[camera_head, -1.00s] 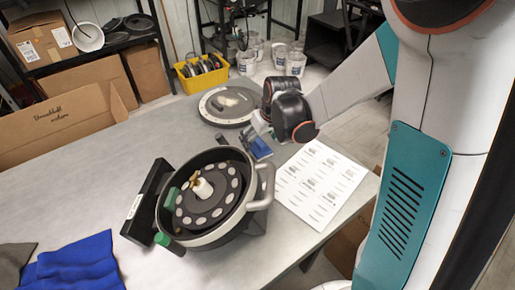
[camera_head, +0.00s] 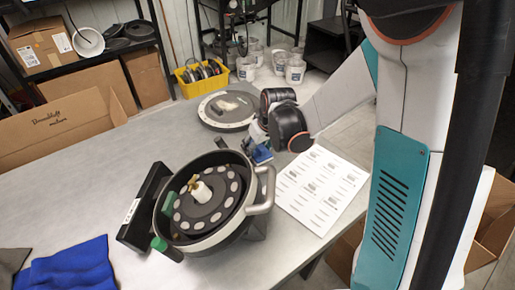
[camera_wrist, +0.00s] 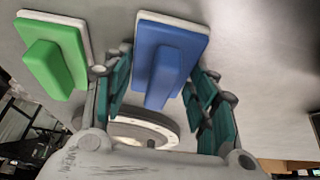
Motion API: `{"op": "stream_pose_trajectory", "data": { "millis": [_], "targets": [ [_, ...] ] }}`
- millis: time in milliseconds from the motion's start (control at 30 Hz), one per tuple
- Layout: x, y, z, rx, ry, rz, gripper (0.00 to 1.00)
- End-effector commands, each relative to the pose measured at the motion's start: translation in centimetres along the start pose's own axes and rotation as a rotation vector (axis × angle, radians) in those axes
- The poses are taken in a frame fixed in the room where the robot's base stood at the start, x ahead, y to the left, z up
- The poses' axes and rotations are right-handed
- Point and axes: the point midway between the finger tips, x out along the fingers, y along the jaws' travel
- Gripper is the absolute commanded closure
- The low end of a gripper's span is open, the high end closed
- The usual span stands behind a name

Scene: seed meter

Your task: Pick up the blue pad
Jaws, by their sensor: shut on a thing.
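The blue pad (camera_wrist: 172,45) is a blue block with a raised grip and a pale layer at its edge. In the wrist view it is between the teal fingers of my gripper (camera_wrist: 160,80), which is shut on its raised grip. In the head view, my gripper (camera_head: 257,143) is low over the table, and part of the blue pad (camera_head: 261,155) shows beneath it; the rest is hidden. I cannot tell whether the pad touches the table.
A similar green pad (camera_wrist: 55,52) lies close beside the blue one. The round seed meter (camera_head: 205,235) stands nearer on the table (camera_head: 85,170), with a printed sheet (camera_head: 318,190) to its right. A grey disc (camera_head: 228,112) lies behind my gripper. A blue cloth (camera_head: 72,268) is front left.

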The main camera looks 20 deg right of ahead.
Motion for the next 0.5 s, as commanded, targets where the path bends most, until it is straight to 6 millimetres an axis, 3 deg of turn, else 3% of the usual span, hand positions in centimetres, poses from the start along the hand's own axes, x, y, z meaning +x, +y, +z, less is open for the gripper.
{"op": "stream_pose_trajectory", "data": {
  "millis": [267, 500],
  "targets": [
    [-2.0, 0.0, -0.8, 0.000, 0.000, 0.000, 0.73],
    [-7.0, 0.0, -2.9, 0.000, 0.000, 0.000, 0.73]
  ]
}}
